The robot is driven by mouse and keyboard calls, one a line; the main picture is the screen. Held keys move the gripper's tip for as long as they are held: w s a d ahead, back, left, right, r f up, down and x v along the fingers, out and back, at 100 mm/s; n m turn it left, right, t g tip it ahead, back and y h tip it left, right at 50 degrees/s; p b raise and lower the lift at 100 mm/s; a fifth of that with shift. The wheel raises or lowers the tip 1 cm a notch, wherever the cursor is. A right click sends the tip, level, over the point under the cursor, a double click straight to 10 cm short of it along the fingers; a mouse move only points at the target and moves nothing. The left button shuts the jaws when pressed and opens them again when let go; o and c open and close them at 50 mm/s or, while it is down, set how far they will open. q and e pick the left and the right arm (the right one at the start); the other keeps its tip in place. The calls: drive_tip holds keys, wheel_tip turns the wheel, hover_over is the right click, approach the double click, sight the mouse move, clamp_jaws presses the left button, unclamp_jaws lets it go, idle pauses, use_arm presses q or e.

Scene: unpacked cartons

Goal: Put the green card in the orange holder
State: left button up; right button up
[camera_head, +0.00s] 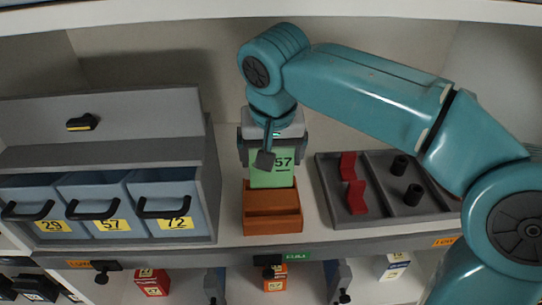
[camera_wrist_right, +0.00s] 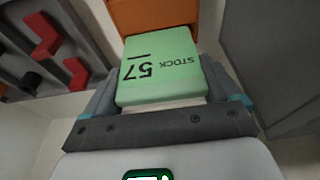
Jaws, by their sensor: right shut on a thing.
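The green card (camera_head: 272,174), marked 57, stands upright in my right gripper (camera_head: 268,150). In the right wrist view the green card (camera_wrist_right: 160,66) reads STOCK 57 and lies between the fingers of the right gripper (camera_wrist_right: 160,92), which is shut on it. The orange holder (camera_head: 272,216) stands on the shelf directly below the card. The card's lower edge is at the holder's upper rim; I cannot tell whether it is inside the slot. The holder (camera_wrist_right: 150,14) also shows beyond the card's far edge in the wrist view. My left gripper is not in view.
A grey tray (camera_head: 384,213) with red pieces (camera_head: 355,197) and black pegs (camera_head: 413,194) is right of the holder. A grey unit with blue drawers (camera_head: 95,195), numbered 29, 57 and 72, is on the left.

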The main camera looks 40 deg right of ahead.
drive_tip(key=x, duration=0.2)
drive_tip(key=shift+w+a+f, duration=0.1)
drive_tip(key=shift+w+f, duration=0.15)
drive_tip(key=shift+f, duration=0.15)
drive_tip(key=shift+s+f, duration=0.15)
drive_tip(key=shift+f, duration=0.3)
drive_tip(key=shift+w+f, duration=0.15)
drive_tip(key=shift+w, duration=0.05)
drive_tip(key=o, duration=0.7)
drive_tip(key=shift+s, duration=0.1)
drive_tip(key=shift+c, duration=0.2)
drive_tip(key=shift+o, duration=0.4)
drive_tip(key=shift+s, duration=0.1)
drive_tip(key=shift+r, duration=0.3)
drive_tip(key=v, duration=0.5)
drive_tip(key=shift+r, duration=0.15)
drive_tip(key=shift+s+a+f+b, duration=0.25)
drive_tip(key=shift+s+a+b, duration=0.05)
drive_tip(key=shift+s, duration=0.2)
drive_tip(key=shift+s+a+f+b, duration=0.25)
drive_tip(key=shift+s+a, duration=0.1)
drive_tip(key=shift+s, duration=0.2)
drive_tip(key=s+a+b, duration=0.1)
drive_tip(key=s+a, duration=0.4)
drive_tip(key=s, duration=0.3)
drive_tip(key=shift+r+b, duration=0.2)
drive_tip(key=shift+b, duration=0.2)
